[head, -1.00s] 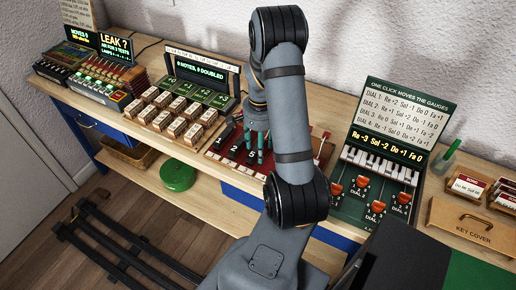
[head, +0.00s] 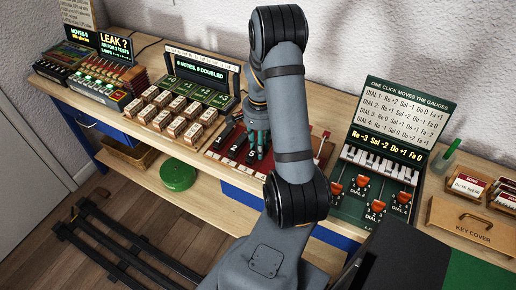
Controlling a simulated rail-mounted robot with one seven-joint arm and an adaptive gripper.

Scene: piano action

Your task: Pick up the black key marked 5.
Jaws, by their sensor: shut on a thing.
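The red key tray (head: 212,146) sits on the bench, in the middle of the head view, with black keys marked with white numerals. The numerals 1, 2 and 5 can be read. My gripper (head: 258,148), with teal fingers, points down over the tray at the black key marked 5 (head: 250,156). The fingers are shut on that key near its far part, and they hide much of it. Whether the key is clear of the tray is too small to tell. Other keys to the right are hidden behind my arm.
A rack of several wooden blocks (head: 187,117) stands close on the left, below a display (head: 199,72). A green dial box with red levers (head: 372,190) stands on the right, near the key cover box (head: 460,222). A small lever (head: 322,146) rises at the tray's right.

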